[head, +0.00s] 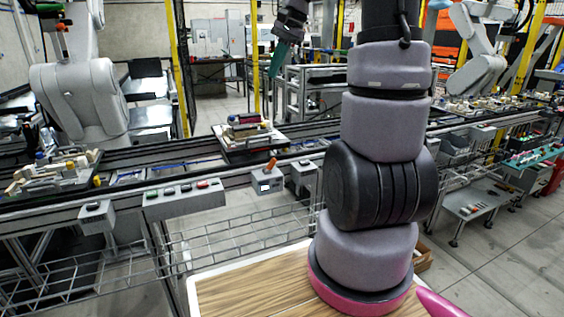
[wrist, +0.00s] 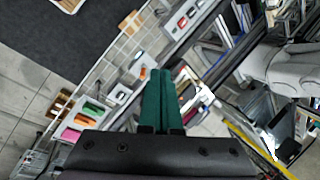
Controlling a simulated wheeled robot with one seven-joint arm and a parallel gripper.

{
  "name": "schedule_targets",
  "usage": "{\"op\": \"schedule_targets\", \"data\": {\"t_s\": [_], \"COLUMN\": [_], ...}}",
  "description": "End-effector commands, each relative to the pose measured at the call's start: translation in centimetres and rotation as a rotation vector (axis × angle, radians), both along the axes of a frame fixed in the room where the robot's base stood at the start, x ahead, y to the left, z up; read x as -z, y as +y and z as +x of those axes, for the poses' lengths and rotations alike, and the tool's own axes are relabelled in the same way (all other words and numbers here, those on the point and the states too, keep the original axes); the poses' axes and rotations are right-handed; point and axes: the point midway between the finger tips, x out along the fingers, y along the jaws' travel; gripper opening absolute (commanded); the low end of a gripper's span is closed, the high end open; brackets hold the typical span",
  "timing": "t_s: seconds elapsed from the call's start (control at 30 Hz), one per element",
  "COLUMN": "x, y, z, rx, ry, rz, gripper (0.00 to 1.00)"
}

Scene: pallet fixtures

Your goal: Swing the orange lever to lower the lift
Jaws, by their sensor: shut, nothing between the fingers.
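The orange lever (head: 271,164) stands up from a small grey box (head: 267,183) on the front rail of the conveyor in the head view. Behind it, a pallet (head: 238,146) with stacked parts sits on the conveyor; I cannot tell for certain which part is the lift. My gripper (head: 276,62) is high above and beyond the conveyor, well apart from the lever. Its green fingers are together and empty, as the wrist view (wrist: 161,78) also shows.
A grey panel (head: 185,199) with several buttons is left of the lever. Another small grey box (head: 303,175) is close on its right. A wire basket (head: 90,270) runs below the rail. A large grey robot arm (head: 75,95) and yellow posts stand behind the conveyor.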

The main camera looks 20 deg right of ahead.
Motion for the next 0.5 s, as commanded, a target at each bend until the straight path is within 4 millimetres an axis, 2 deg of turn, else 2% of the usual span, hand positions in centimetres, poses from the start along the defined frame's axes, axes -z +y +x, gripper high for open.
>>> {"op": "schedule_targets", "data": {"t_s": [0.03,0.2,0.37,0.5], "x": [1.1,4.6,8.6,12.6], "y": [-1.0,-3.7,-6.6,-9.2], "z": [1.4,5.4,8.6,10.8], "rx": [0.025,0.104,0.181,0.247], "ry": [0.032,0.128,0.216,0.290], "rz": [0.022,0.101,0.178,0.247], "gripper": [0.00,0.00,0.00,0.00]}}
